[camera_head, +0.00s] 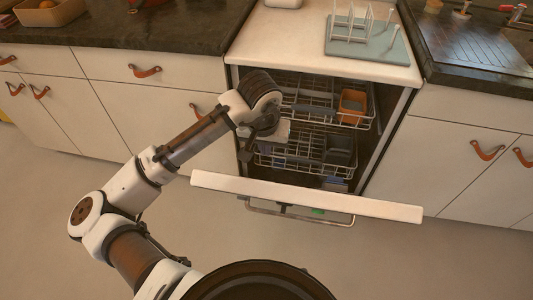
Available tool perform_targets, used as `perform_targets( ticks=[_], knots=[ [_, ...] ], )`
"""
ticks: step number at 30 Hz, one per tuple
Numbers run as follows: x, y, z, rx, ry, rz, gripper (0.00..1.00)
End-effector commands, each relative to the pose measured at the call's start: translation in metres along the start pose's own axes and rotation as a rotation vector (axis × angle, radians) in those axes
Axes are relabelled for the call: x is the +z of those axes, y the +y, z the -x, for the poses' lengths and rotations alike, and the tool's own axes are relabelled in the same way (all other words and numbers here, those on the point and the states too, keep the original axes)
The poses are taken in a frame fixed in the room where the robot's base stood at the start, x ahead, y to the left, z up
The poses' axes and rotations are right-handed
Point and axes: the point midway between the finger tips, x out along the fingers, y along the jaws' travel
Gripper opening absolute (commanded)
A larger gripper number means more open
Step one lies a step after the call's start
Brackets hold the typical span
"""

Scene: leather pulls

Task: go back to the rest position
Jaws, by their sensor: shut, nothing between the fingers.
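My arm reaches from the bottom of the head view up to the front of the open dishwasher. My gripper (247,150) is at the arm's end, in front of the left side of the dishwasher's racks. Its fingers are small and partly hidden by the wrist, and it appears shut with nothing held. The dishwasher door (310,198) is folded down in front of the opening, below my gripper. I cannot tell whether the gripper touches a rack.
The upper rack (300,108) holds an orange container (352,105); the lower rack (290,160) holds a dark container (341,150). A drying rack (362,32) stands on the white top. Cabinets with leather pulls flank the dishwasher. The floor (430,265) at lower right is clear.

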Motion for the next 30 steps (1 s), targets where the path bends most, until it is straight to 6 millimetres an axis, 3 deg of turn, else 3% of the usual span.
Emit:
perform_targets(
  ticks=[4,12,14,17,20,24,27,30],
  knots=[
    [0.001,0.000,0.013,0.000,0.000,0.000,0.00],
    [-0.001,0.001,0.018,0.006,0.013,-0.001,0.00],
    [-0.009,0.005,0.024,0.028,0.056,-0.005,0.00],
    [-0.039,0.017,0.049,0.097,0.220,-0.017,0.00],
    [-0.081,0.028,0.099,0.192,0.486,-0.033,0.00],
    [-0.125,0.021,0.197,0.282,0.917,-0.041,0.00],
    [-0.136,-0.001,0.270,0.296,1.216,-0.031,0.00],
    [-0.128,-0.035,0.338,0.262,1.503,-0.007,0.00]
  ],
)
